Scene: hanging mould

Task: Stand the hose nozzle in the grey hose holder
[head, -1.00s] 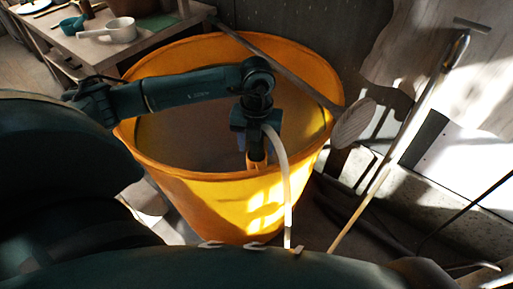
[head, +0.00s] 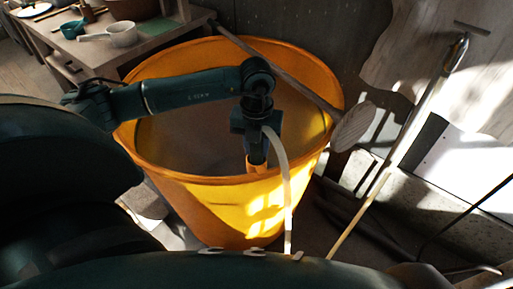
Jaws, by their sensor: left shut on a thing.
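My left gripper (head: 257,160) points down at the near side of the yellow tub, close to its rim. It is shut on the hose nozzle, which is mostly hidden by the gripper. The pale hose (head: 284,185) comes out beside the gripper, bends over the tub's near rim and hangs down outside the front. Orange parts show at the gripper's lower end, and I cannot tell whether they are fingertips or nozzle. I cannot make out the grey hose holder. My right gripper is not in view.
The large yellow tub (head: 190,205) fills the middle. A dark pole with a round wooden end (head: 352,126) leans across its right rim. A metal-tipped rod (head: 420,120) stands to the right. A wooden bench (head: 140,45) with a white dipper (head: 122,33) is at the back left.

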